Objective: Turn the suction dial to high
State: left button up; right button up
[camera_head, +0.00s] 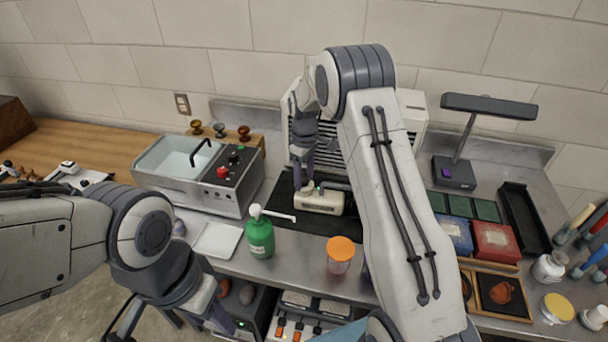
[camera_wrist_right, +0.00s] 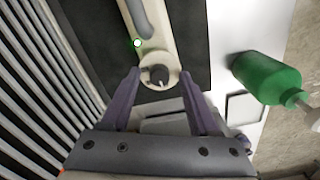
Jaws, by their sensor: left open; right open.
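The suction dial (camera_wrist_right: 158,75) is a dark knob on a pale round base at the end of a cream suction unit (camera_wrist_right: 150,35). In the head view the unit (camera_head: 318,201) sits on a black mat, and my right gripper (camera_head: 303,182) points down at its left end. In the right wrist view my right gripper (camera_wrist_right: 160,78) is open, with a purple finger on either side of the dial and gaps visible. The dial's setting marks are too small to read. My left gripper (camera_head: 172,318) is low at the front left, away from the unit, partly cut off.
A louvred white box (camera_head: 410,108) stands behind the mat. A green pump bottle (camera_head: 260,238) and an orange-lidded jar (camera_head: 340,254) stand in front. A sink-like bath with controls (camera_head: 200,170) is at left. A lamp (camera_head: 488,107) and boxes stand at right.

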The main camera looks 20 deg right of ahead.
grip_shut()
jog(key=shift+m, duration=0.3)
jog(key=m, duration=0.5)
jog(key=shift+w+r+m, duration=0.1)
jog(key=shift+m, duration=0.2)
jog(key=m, duration=1.1)
jog(key=shift+m, duration=0.4)
jog(key=m, duration=0.5)
jog(key=shift+m, duration=0.4)
